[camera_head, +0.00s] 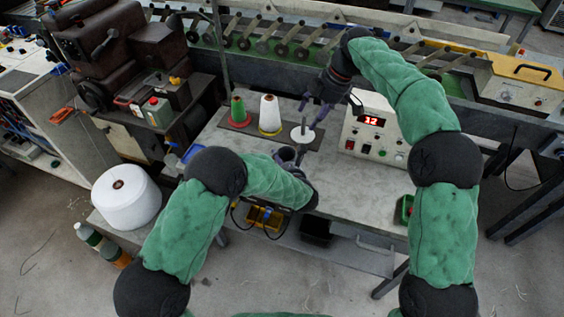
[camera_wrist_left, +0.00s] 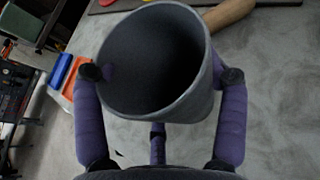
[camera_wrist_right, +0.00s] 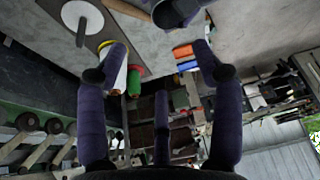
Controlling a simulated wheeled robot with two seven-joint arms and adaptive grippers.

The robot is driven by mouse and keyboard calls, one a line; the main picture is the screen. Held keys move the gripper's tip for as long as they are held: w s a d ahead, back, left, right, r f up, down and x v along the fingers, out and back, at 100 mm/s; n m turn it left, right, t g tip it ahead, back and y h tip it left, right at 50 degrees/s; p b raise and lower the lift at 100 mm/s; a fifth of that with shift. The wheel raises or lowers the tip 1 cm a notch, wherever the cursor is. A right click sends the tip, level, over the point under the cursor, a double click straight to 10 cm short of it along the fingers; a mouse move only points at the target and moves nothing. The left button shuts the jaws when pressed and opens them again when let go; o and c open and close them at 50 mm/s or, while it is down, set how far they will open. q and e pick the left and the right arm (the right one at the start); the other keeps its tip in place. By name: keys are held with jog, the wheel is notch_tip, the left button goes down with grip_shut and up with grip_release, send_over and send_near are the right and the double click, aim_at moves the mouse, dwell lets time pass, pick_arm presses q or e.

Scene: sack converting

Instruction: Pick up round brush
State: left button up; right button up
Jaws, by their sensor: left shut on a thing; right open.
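My left gripper (camera_head: 291,160) is low over the front of the worktable, shut on a dark grey cup (camera_wrist_left: 155,65). In the left wrist view the cup's open mouth faces the camera and looks empty. A wooden handle (camera_wrist_left: 232,13) lies on the table behind the cup; it also shows in the right wrist view (camera_wrist_right: 127,9). It may belong to the round brush, but I see no bristles. My right gripper (camera_head: 308,108) is open and empty above the table's back part, by a white disc (camera_head: 302,135) with a spindle.
A white cone (camera_head: 270,114) and a green cone (camera_head: 238,110) stand on a dark mat left of the disc. A big white spool (camera_head: 126,197) sits at far left.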

jog(key=shift+o, duration=0.2)
jog(key=w+a+f+m+h, duration=0.2)
jog(key=a+f+m, duration=0.45)
jog(key=m, duration=0.85)
jog(key=w+a+f+m+h, duration=0.2)
jog(key=a+f+m, duration=0.45)
jog(key=m, duration=0.95)
jog(key=f, duration=0.7)
jog(key=a+f, duration=0.1)
jog(key=f, duration=0.3)
jog(key=shift+w+f, duration=0.15)
jog(key=shift+w, duration=0.05)
grip_shut()
notch_tip(320, 180, up, 10)
